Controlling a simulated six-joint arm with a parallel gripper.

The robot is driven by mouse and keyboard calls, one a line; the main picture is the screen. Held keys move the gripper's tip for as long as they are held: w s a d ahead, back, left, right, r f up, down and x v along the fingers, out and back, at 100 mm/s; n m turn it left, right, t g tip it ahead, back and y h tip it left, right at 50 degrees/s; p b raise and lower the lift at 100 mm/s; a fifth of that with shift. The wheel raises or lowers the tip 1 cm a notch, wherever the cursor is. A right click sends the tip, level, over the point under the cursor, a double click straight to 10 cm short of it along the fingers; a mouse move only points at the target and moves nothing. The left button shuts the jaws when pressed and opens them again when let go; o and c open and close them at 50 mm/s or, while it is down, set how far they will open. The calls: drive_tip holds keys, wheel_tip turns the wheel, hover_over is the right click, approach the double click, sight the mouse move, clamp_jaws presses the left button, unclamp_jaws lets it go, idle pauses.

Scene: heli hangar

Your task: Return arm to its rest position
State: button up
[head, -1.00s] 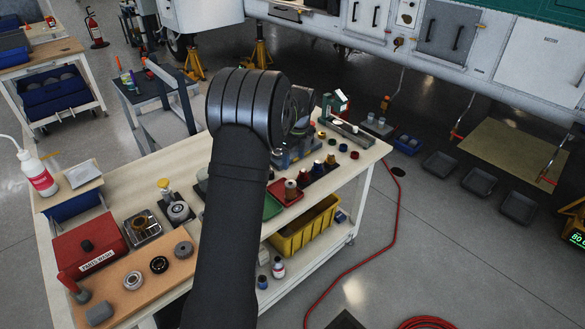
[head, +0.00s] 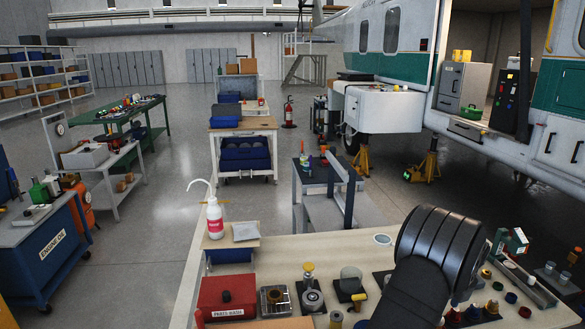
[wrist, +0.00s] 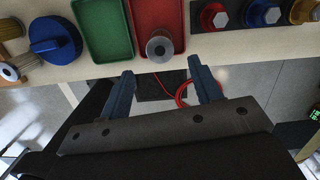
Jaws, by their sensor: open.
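My gripper (wrist: 163,88) shows in the wrist view with its two blue-grey fingers spread apart and nothing between them. It hangs just off the edge of the pale workbench (wrist: 275,39), over the floor. My arm crosses the lower right of the head view; the gripper itself is hidden there. In the wrist view a red tray (wrist: 155,15) holding a silver-grey round part (wrist: 160,49) and a green tray (wrist: 103,30) lie on the bench beyond the fingers.
In the wrist view, a blue round part (wrist: 55,40) and a fixture with red and blue hex pieces (wrist: 262,14) flank the trays. In the head view the bench (head: 290,254) carries a white bottle (head: 214,219) and a red parts-wash box (head: 227,296). A red hose lies on the floor below.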

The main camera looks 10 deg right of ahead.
drive_tip(key=f, duration=0.5)
drive_tip(key=shift+w+f, duration=0.2)
drive_tip(key=shift+w, duration=0.05)
drive_tip(key=shift+w+r, duration=0.1)
drive_tip(key=shift+r, duration=1.75)
